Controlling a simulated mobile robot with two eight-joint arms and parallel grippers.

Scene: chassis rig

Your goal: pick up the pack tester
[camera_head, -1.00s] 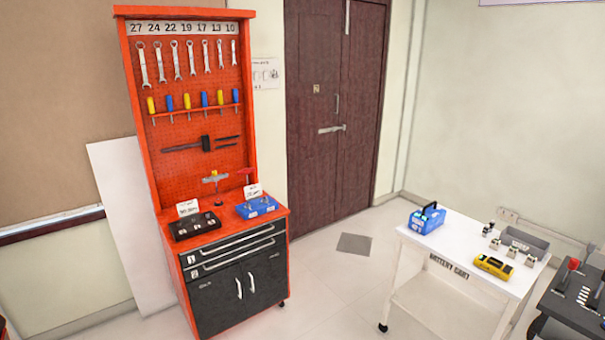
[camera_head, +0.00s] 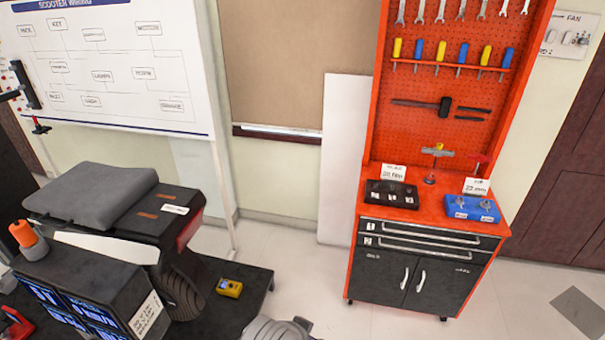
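A small yellow device with a dark face (camera_head: 230,288) lies on the black platform beside the scooter's rear wheel. I cannot read a label on it, so I cannot tell whether it is the pack tester. Neither of my grippers shows its fingers in this view. A grey rounded part at the bottom edge looks like one of my own arm links.
The scooter (camera_head: 120,205) stands on a black platform (camera_head: 250,290), with a dark box of blue screens (camera_head: 90,290) in front. A red tool cabinet (camera_head: 425,215) stands right of centre. A whiteboard (camera_head: 120,70) is behind. The floor before the cabinet is clear.

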